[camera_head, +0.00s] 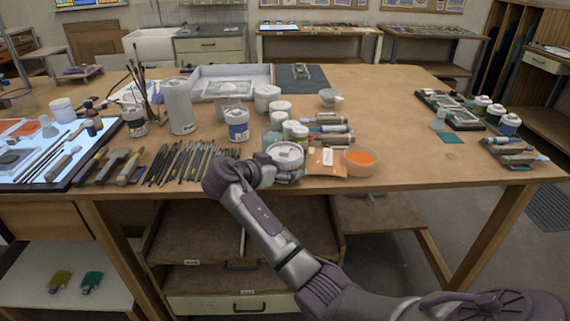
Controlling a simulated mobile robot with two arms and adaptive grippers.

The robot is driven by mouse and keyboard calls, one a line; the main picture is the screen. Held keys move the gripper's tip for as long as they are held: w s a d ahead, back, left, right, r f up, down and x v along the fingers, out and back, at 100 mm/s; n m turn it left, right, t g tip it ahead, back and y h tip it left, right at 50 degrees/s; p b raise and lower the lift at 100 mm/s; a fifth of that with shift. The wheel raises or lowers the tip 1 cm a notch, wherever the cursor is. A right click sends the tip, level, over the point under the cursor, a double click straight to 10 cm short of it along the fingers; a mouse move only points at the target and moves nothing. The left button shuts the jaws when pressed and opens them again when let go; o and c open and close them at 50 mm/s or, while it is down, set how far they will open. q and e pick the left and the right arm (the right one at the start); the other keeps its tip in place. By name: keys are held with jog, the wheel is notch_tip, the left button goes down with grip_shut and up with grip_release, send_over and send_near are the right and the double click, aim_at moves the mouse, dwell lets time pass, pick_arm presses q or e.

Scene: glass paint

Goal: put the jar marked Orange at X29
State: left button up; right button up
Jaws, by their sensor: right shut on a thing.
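My right gripper (272,176) is at the front edge of the wooden table, its arm coming up from the lower right. It is shut on a white, round jar (287,153), whose lower part is partly hidden by the gripper. The jar's marking is too small to read, so I cannot tell whether it says Orange. A shallow bowl of orange paint (361,158) and an orange packet (324,167) are to its right. No X29 mark can be read. My left gripper is out of view.
Several white jars (267,97) stand behind the gripper, with paint tubes (330,130) beside them. Brushes and tools (185,163) lie to the left. A blue-labelled jar (237,124) stands behind the gripper's left side. The table's right middle (393,105) is bare. Open drawers (240,230) are below.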

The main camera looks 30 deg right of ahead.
jog(key=o, duration=0.9)
jog(key=shift+f, duration=0.2)
jog(key=o, duration=0.3)
jog(key=shift+r, duration=0.1)
jog(key=shift+o, duration=0.2)
